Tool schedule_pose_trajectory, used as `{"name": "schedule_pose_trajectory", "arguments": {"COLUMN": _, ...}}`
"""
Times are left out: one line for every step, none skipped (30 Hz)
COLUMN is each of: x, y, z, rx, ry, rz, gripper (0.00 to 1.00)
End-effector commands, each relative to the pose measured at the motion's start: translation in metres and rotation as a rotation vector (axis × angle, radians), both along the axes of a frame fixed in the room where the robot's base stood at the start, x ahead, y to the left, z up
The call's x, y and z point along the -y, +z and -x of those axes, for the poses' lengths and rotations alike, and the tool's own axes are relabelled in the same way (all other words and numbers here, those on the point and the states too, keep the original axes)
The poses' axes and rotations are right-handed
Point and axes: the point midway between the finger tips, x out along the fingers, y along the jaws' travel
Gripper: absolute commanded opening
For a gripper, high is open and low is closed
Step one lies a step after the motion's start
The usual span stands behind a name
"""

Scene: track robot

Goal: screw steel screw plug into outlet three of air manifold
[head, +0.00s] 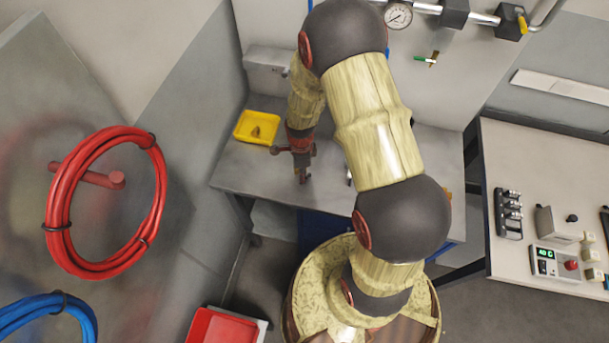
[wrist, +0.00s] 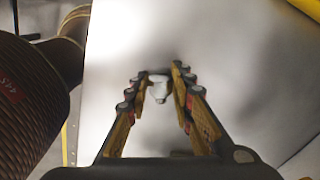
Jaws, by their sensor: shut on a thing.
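My gripper (head: 303,178) points down over the left part of the grey workbench (head: 235,172), just in front of a yellow tray. In the wrist view my gripper (wrist: 166,72) has its two fingers shut on a small pale metal piece (wrist: 158,91), which looks like the steel screw plug. The fingertips partly cover it, and the head view is too small to show it. On the right-hand table a black block with several silver fittings (head: 509,213) may be the air manifold. Its outlets are too small to tell apart, and my gripper is far to the left of it.
The yellow tray (head: 249,137) holds a small brownish thing. A pressure gauge (head: 398,15) and pipe run along the back wall. The right table (head: 500,160) carries a box with a green display (head: 546,262). A red hose coil (head: 62,200) hangs left; a red bin (head: 222,328) stands below.

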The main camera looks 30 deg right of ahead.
Motion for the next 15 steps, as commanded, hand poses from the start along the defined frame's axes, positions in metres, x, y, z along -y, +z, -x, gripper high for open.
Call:
{"name": "schedule_pose_trajectory", "arguments": {"x": 0.0, "y": 0.0, "z": 0.0001, "rx": 0.0, "ry": 0.0, "rz": 0.0, "gripper": 0.02}}
{"name": "schedule_pose_trajectory", "arguments": {"x": 0.0, "y": 0.0, "z": 0.0001, "rx": 0.0, "ry": 0.0, "rz": 0.0, "gripper": 0.0}}
{"name": "schedule_pose_trajectory", "arguments": {"x": 0.0, "y": 0.0, "z": 0.0001, "rx": 0.0, "ry": 0.0, "rz": 0.0, "gripper": 0.0}}
{"name": "schedule_pose_trajectory", "arguments": {"x": 0.0, "y": 0.0, "z": 0.0, "rx": 0.0, "ry": 0.0, "rz": 0.0, "gripper": 0.0}}
{"name": "schedule_pose_trajectory", "arguments": {"x": 0.0, "y": 0.0, "z": 0.0, "rx": 0.0, "ry": 0.0, "rz": 0.0, "gripper": 0.0}}
{"name": "schedule_pose_trajectory", "arguments": {"x": 0.0, "y": 0.0, "z": 0.0, "rx": 0.0, "ry": 0.0, "rz": 0.0, "gripper": 0.0}}
{"name": "schedule_pose_trajectory", "arguments": {"x": 0.0, "y": 0.0, "z": 0.0, "rx": 0.0, "ry": 0.0, "rz": 0.0, "gripper": 0.0}}
{"name": "schedule_pose_trajectory", "arguments": {"x": 0.0, "y": 0.0, "z": 0.0, "rx": 0.0, "ry": 0.0, "rz": 0.0, "gripper": 0.0}}
{"name": "schedule_pose_trajectory", "arguments": {"x": 0.0, "y": 0.0002, "z": 0.0, "rx": 0.0, "ry": 0.0, "rz": 0.0, "gripper": 0.0}}
{"name": "schedule_pose_trajectory", "arguments": {"x": 0.0, "y": 0.0005, "z": -0.0001, "rx": 0.0, "ry": 0.0, "rz": 0.0, "gripper": 0.0}}
{"name": "schedule_pose_trajectory", "arguments": {"x": 0.0, "y": 0.001, "z": -0.0001, "rx": 0.0, "ry": 0.0, "rz": 0.0, "gripper": 0.0}}
{"name": "schedule_pose_trajectory", "arguments": {"x": 0.0, "y": 0.0021, "z": -0.0001, "rx": 0.0, "ry": 0.0, "rz": 0.0, "gripper": 0.0}}
{"name": "schedule_pose_trajectory", "arguments": {"x": 0.0001, "y": 0.0032, "z": -0.0002, "rx": 0.0, "ry": 0.0, "rz": 0.0, "gripper": 0.0}}
{"name": "schedule_pose_trajectory", "arguments": {"x": 0.0001, "y": 0.0048, "z": -0.0002, "rx": 0.0, "ry": 0.0, "rz": 0.0, "gripper": 0.0}}
{"name": "schedule_pose_trajectory", "arguments": {"x": 0.0, "y": 0.0075, "z": -0.0003, "rx": 0.001, "ry": 0.0, "rz": 0.0, "gripper": 0.0}}
